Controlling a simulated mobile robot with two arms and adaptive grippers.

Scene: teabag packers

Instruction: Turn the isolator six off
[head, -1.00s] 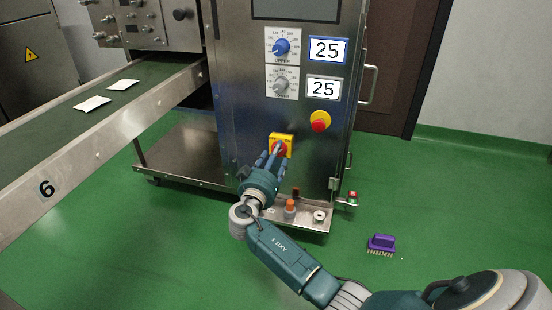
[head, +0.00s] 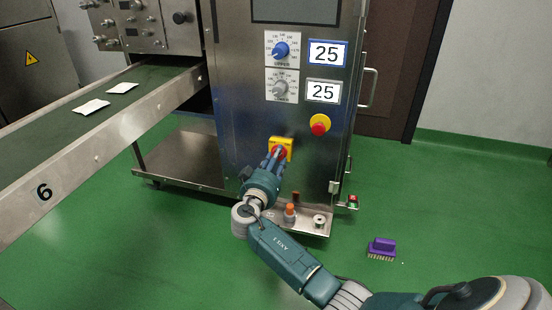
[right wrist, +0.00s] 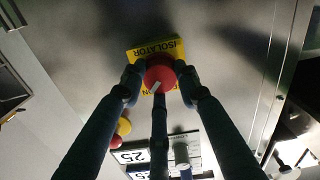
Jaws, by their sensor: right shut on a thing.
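The isolator is a red knob on a yellow plate (head: 286,142), low on the front of the steel cabinet (head: 240,110). A white mark on the knob slants to the lower left there. The plate (right wrist: 150,50) reads ISOLATOR upside down. My left gripper is out of view.
A red button on a yellow base (head: 320,125) sits above right of the isolator. A blue dial (head: 281,50) and a grey dial (head: 281,87) are higher up. A purple brush (head: 382,247) lies on the green floor. White teabags (head: 92,107) lie on the belt.

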